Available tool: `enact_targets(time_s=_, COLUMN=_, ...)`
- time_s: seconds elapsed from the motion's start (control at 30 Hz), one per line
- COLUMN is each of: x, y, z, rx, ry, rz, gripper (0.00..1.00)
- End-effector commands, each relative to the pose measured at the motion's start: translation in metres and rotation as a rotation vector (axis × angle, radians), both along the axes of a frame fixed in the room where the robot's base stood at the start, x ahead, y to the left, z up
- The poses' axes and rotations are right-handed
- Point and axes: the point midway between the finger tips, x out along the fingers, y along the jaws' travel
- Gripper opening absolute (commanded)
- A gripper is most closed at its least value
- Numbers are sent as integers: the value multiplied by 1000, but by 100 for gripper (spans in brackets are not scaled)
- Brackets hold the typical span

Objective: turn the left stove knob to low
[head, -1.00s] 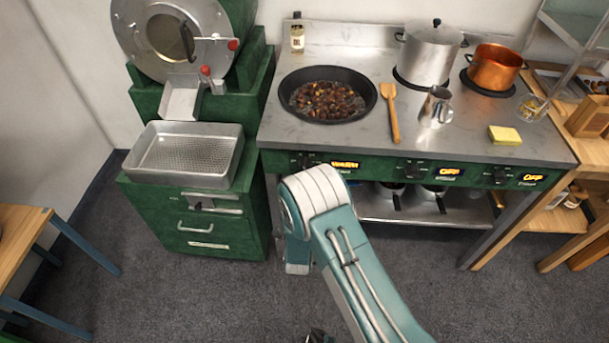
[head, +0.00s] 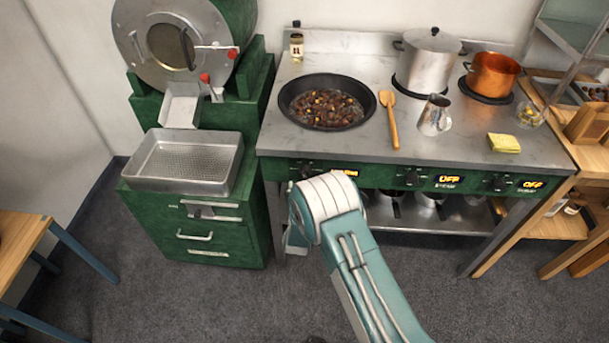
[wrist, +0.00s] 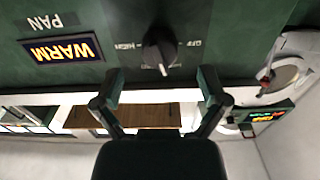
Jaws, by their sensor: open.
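The left stove knob (wrist: 160,48) is dark with a pale pointer line, on the green front panel. The wrist view is upside down; the pointer lies between the HIGH and OFF marks, towards the picture's bottom. The display (wrist: 62,49) beside it reads WARM, with a PAN label. My gripper (wrist: 160,82) is open, its fingers apart on either side just below the knob in the picture. I cannot tell whether they touch it. In the head view the left knob (head: 307,171) shows just past my arm, which partly covers its display (head: 345,172) and hides my gripper.
A black pan of chestnuts (head: 325,101) sits on the stove top's left. The other two displays read OFF. A green roaster cabinet (head: 215,215) stands left.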

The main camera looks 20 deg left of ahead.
Motion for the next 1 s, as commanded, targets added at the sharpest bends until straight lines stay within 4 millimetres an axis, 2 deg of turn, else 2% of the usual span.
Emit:
enact_targets(time_s=0.1, x=20, y=4, z=0, rx=2, ry=-1, rz=-2, gripper=93)
enact_targets(time_s=0.3, x=40, y=9, z=0, rx=1, ry=-1, rz=-1, gripper=93)
enact_targets(time_s=0.63, x=44, y=10, z=0, rx=1, ry=0, rz=0, gripper=93)
enact_targets(time_s=0.67, x=44, y=10, z=0, rx=1, ry=0, rz=0, gripper=89)
enact_targets(time_s=0.7, x=44, y=10, z=0, rx=1, ry=0, rz=0, gripper=71)
enact_targets(time_s=0.77, x=44, y=10, z=0, rx=1, ry=0, rz=0, gripper=44)
enact_targets(time_s=0.8, x=44, y=10, z=0, rx=1, ry=0, rz=0, gripper=26)
enact_targets(time_s=0.83, x=44, y=10, z=0, rx=1, ry=0, rz=0, gripper=13)
enact_targets(time_s=1.0, x=44, y=11, z=0, rx=1, ry=0, rz=0, gripper=11)
